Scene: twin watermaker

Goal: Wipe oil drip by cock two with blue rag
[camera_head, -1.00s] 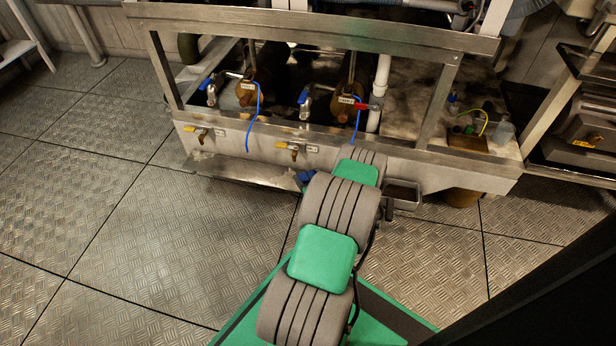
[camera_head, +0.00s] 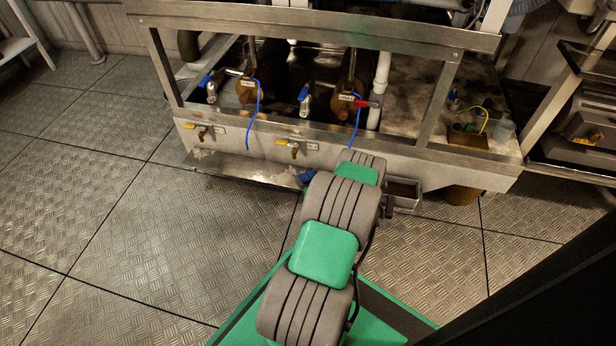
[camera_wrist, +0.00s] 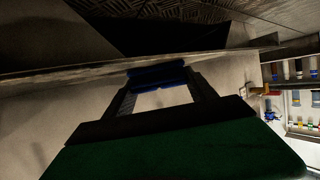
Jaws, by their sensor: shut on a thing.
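The blue rag (camera_wrist: 158,75) is pinched between the tips of my gripper (camera_wrist: 163,88) in the wrist view. It is up close to the edge of a metal ledge. In the head view a small patch of the rag (camera_head: 307,178) shows left of my arm, by the right end of the drip tray (camera_head: 240,168). My arm hides most of my gripper there. Two yellow-handled cocks, one at left (camera_head: 203,131) and one at right (camera_head: 293,146), stick out above the tray. Their tags are too small to read. I cannot make out the oil drip.
A metal frame (camera_head: 320,36) with blue-handled valves (camera_head: 304,95) and blue tubes stands above the cocks. A small grey open box (camera_head: 404,193) shows right of my arm. The plate floor (camera_head: 150,240) at left is clear.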

